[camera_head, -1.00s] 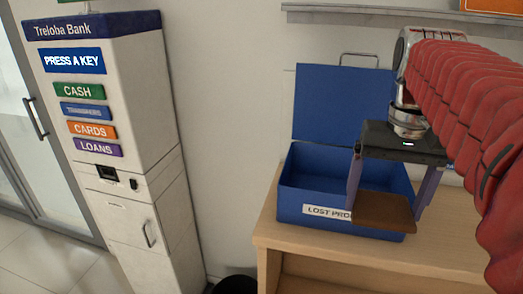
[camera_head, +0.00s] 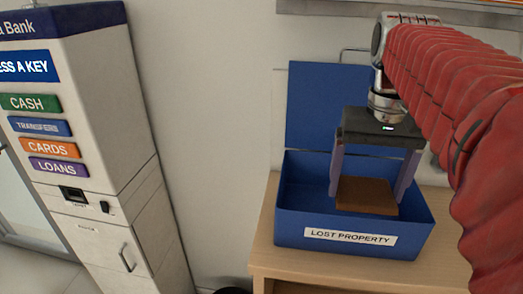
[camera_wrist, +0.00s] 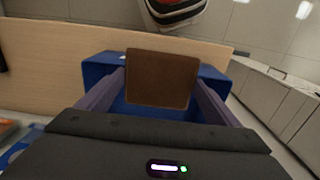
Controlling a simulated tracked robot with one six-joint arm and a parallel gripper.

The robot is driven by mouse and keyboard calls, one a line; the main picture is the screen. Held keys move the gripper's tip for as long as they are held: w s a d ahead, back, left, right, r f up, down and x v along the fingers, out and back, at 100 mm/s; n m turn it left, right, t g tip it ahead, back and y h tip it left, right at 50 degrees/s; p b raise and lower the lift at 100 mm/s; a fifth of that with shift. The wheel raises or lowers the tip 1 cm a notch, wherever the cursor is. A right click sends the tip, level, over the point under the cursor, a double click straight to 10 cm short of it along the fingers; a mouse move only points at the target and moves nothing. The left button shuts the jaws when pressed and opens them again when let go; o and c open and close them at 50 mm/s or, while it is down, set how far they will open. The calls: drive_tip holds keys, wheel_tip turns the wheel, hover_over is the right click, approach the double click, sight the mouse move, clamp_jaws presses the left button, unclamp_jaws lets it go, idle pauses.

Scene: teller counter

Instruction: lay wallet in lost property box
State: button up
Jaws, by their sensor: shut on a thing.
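The brown wallet (camera_head: 367,196) is held flat between the two fingers of my gripper (camera_head: 372,192). In the head view it shows over the opening of the blue lost property box (camera_head: 292,229), inside its rim outline. The box stands open with its lid raised at the back and a white "LOST PROPERTY" label on its front. In the wrist view the wallet (camera_wrist: 162,80) sits between the fingers and covers much of the blue box (camera_wrist: 213,73) below. How far the wallet is above the box floor is hard to tell.
The box stands on a light wooden counter (camera_head: 262,250), close to the wall. A white bank machine (camera_head: 105,150) with coloured signs stands to the left, apart from the counter. A dark round bin top (camera_head: 232,291) shows at the bottom edge.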

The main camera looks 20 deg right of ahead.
drive_tip(key=shift+w, duration=0.1)
drive_tip(key=w+d, duration=0.4)
drive_tip(key=w, duration=0.4)
drive_tip(key=w+d, duration=0.4)
drive_tip(key=w, duration=0.4)
wheel_tip(320, 180, down, 14)
drive_tip(key=shift+a+f, duration=0.1)
idle(0.6)
drive_tip(key=shift+f, duration=1.9)
drive_tip(key=o, duration=1.1)
drive_tip(key=shift+f, duration=0.1)
